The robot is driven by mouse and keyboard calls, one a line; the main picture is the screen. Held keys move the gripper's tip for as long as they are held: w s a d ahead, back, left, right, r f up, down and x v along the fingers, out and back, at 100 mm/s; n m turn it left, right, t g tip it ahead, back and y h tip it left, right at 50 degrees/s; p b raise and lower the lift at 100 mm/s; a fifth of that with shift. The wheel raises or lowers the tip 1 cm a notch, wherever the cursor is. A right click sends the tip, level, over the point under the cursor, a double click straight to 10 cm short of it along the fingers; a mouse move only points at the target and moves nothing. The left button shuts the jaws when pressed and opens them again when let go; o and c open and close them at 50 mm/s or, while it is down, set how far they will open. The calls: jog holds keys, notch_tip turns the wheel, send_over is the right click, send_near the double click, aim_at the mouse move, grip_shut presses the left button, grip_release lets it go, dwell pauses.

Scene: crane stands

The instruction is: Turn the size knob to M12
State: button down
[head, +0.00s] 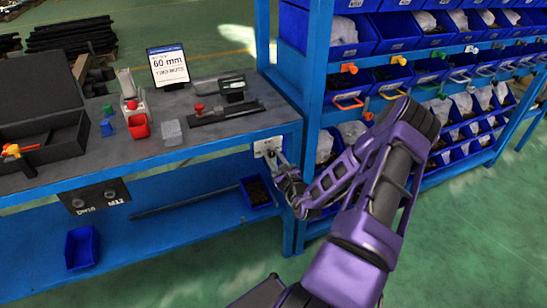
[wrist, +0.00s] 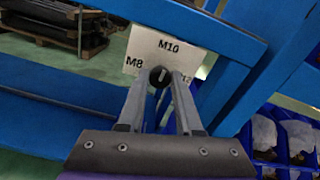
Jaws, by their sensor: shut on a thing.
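The white size plate (wrist: 145,50) is fixed to the blue bench frame. In the wrist view it reads M8 at left and M10 at top, and a partly hidden label ending in 12 is at right. The dark round size knob (wrist: 159,74) sits in the middle of the plate. My gripper (wrist: 160,82) is shut on the knob, with one finger on each side. I cannot tell which mark the knob points to. In the head view the plate (head: 268,147) is at the bench's right end, and my gripper (head: 274,160) reaches it from the right and hides the knob.
A rack of blue bins (head: 400,45) stands close at right. Green floor is free in front.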

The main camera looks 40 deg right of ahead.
jog(key=shift+r, duration=0.1)
jog(key=m+p, duration=0.3)
jog(key=m, duration=0.1)
jog(key=shift+r, duration=0.1)
jog(key=m+p, duration=0.2)
jog(key=m, duration=0.2)
jog(key=shift+p, duration=0.35)
jog(key=m+p, duration=0.1)
jog(key=m, duration=0.4)
jog(key=shift+p, duration=0.35)
jog(key=m, duration=0.4)
jog(key=shift+f, duration=0.2)
jog(key=c, duration=0.6)
grip_release()
